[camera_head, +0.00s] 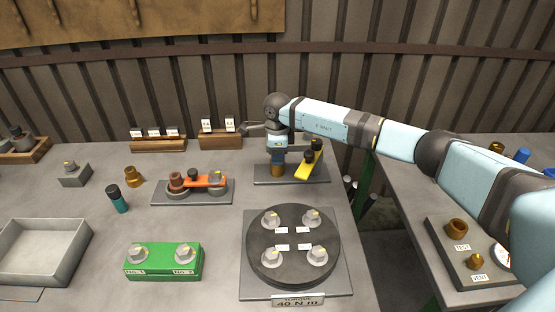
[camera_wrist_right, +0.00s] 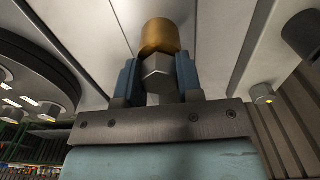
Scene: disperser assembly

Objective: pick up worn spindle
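My right gripper (camera_head: 278,158) points down at the grey plate (camera_head: 262,181) at the back middle of the table. Its blue fingers are on either side of a brass-coloured cylindrical part with a grey hex end, which I take for the worn spindle (camera_head: 277,172). In the right wrist view, the spindle (camera_wrist_right: 161,37) is upright in the picture, its hex end between the fingers (camera_wrist_right: 157,75). I cannot tell whether the fingers press on it. The spindle's lower end is hidden. My left gripper is not in view.
A yellow bracket (camera_head: 309,165) with black knobs stands close right of the gripper. A round dark plate (camera_head: 270,258) with several grey knobs is in front. Left are an orange bracket (camera_head: 205,181), a green block (camera_head: 160,264) and an empty grey tray (camera_head: 88,237). A gap separates the right table.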

